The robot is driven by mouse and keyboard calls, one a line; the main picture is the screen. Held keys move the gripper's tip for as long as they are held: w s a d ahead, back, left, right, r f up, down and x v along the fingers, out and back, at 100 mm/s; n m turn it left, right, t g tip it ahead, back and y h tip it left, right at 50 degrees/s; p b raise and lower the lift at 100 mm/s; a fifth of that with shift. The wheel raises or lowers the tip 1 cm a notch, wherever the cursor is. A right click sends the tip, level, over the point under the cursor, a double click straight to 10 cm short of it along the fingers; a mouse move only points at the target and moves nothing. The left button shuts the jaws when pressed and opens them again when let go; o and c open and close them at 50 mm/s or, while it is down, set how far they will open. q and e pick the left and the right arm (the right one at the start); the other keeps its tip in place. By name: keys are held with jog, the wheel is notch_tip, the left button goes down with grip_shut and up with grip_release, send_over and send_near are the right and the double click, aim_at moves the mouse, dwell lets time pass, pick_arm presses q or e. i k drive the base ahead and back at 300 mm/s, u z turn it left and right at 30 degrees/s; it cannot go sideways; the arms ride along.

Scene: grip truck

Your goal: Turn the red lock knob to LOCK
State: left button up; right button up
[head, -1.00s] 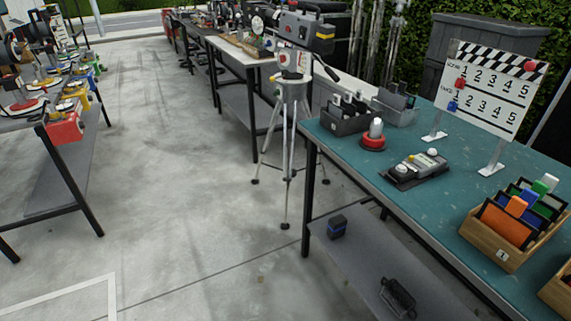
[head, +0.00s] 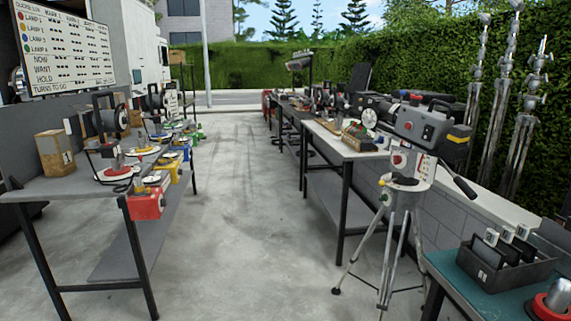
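A camera (head: 425,128) stands on a silver tripod (head: 400,228) at the right of the head view. A small round red knob (head: 398,160) sits on the pale tripod head below the camera body. A white plate with small red marks (head: 426,167) is beside it. The lettering and the knob's setting are too small to read. A black pan handle (head: 460,183) sticks out to the right. Neither of my grippers shows in the head view, so their state is hidden.
A teal table (head: 470,285) with a dark box of cards (head: 505,262) is at the lower right. A workbench (head: 345,150) stands behind the tripod. A grey bench (head: 60,188) with lamps stands left. The concrete floor (head: 250,230) between is clear.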

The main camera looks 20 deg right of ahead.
aim_at(397, 159)
jog(key=u, duration=0.35)
jog(key=i, duration=2)
jog(key=z, duration=0.85)
jog(key=i, duration=1.3)
jog(key=z, duration=1.2)
